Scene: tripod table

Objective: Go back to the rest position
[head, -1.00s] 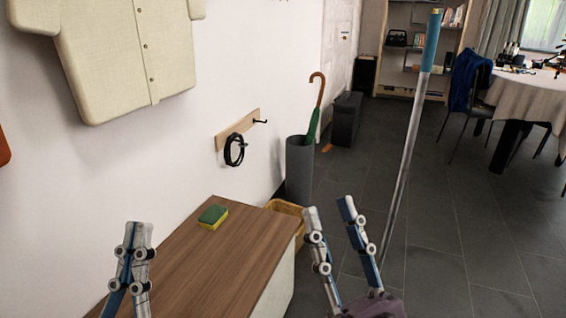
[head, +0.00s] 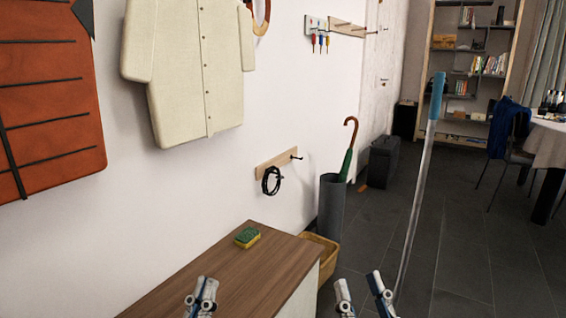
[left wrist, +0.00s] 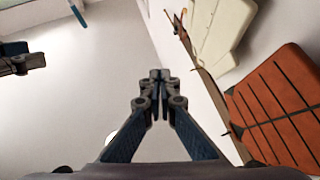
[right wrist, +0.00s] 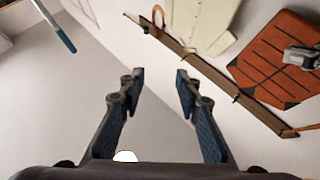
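My left gripper (head: 201,297) is at the bottom of the head view, in front of the wooden cabinet top. Its fingertips meet with nothing between them, as the left wrist view (left wrist: 160,76) shows. My right gripper (head: 361,288) is at the bottom right of the left one, over the floor side of the cabinet. Its fingers stand apart and empty, as the right wrist view (right wrist: 160,76) shows. Both grippers point upward, and the wrist views look towards the ceiling and wall.
A wooden cabinet (head: 215,275) bears a green and yellow sponge (head: 247,238). A pole with a blue grip (head: 421,180) stands tilted right of my right gripper. A basket (head: 327,262) and a grey umbrella stand (head: 330,210) are beyond the cabinet. Dark floor lies open at right.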

